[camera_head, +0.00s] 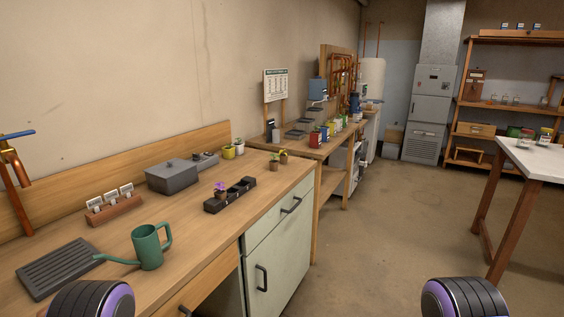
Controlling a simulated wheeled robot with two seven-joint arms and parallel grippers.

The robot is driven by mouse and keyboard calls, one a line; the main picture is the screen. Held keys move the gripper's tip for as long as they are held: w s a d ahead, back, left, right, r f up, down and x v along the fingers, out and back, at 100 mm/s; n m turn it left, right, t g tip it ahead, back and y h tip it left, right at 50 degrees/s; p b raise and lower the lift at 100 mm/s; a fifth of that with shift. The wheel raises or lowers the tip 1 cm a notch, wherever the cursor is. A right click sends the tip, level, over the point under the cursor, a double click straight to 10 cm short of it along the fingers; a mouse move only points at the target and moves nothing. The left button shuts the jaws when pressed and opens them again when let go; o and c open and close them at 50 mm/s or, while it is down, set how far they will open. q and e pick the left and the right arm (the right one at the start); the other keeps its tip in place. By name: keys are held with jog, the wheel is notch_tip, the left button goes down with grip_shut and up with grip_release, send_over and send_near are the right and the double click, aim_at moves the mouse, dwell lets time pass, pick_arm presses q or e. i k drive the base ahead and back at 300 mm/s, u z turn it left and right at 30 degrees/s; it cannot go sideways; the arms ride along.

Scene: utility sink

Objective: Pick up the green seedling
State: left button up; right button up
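Small brown pots with green seedlings stand at the back right of the wooden workbench. One seedling (275,162) is nearer and another seedling (283,155) is just behind it, to the right. I cannot tell which of the two the task means. A pot with a purple flower (220,190) sits in the left end of a black compartment tray (231,203), to the left and nearer. Neither of my grippers shows; only dark rounded parts of mine with purple rims appear at the bottom edge.
A green watering can (148,248) stands near the bench's front edge, beside a dark slatted tray (57,267). A grey box (172,177), a yellow pot (229,153) and a wooden label holder (114,210) stand toward the wall. Open floor (400,220) lies right of the bench.

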aim_at(274, 163)
jog(key=z, duration=1.35)
jog(key=i, duration=2.25)
jog(key=u, duration=1.65)
